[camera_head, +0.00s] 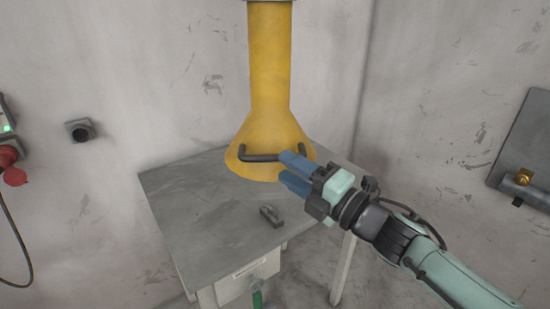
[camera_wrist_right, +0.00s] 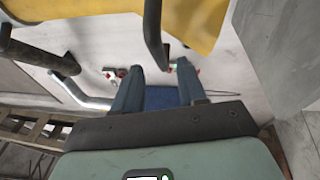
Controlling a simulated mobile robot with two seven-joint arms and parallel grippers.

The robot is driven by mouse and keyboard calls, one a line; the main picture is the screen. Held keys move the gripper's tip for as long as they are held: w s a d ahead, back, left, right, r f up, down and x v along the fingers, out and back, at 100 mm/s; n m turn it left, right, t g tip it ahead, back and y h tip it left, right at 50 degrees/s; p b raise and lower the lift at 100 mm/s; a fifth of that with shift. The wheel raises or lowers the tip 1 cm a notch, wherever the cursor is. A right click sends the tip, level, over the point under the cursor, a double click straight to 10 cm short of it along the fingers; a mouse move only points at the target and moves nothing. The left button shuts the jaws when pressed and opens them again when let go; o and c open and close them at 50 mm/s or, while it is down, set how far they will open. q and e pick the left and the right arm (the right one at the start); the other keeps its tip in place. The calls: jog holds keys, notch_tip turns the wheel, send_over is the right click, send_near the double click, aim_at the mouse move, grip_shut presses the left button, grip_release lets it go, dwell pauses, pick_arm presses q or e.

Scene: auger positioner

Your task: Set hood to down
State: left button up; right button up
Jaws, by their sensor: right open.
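The hood (camera_head: 265,120) is a yellow funnel on a vertical pipe. Its flared rim is low, close above the grey table's back edge; I cannot tell whether it touches. A dark bar handle (camera_head: 262,157) is on the hood's front. My right gripper (camera_head: 284,168) is open, with its blue fingers pointing left at the handle's right end. In the right wrist view, yellow hood surface (camera_wrist_right: 200,18) fills the top, and a dark bar (camera_wrist_right: 152,30) reaches down towards the gap between the open fingertips (camera_wrist_right: 160,72). I cannot tell whether they touch it. My left gripper is out of view.
The grey table (camera_head: 190,210) has a small dark metal piece (camera_head: 271,216) on it near the front right. A wall socket with a red plug (camera_head: 14,177) and cable is at the left. A grey panel (camera_head: 528,150) is on the right wall. The table's left side is clear.

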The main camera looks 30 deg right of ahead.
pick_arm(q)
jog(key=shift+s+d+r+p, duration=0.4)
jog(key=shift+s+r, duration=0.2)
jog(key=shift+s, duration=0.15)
pick_arm(e)
jog(key=v, duration=0.7)
jog(key=shift+s, duration=0.35)
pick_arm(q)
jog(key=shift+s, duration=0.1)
pick_arm(e)
jog(key=shift+d, duration=0.1)
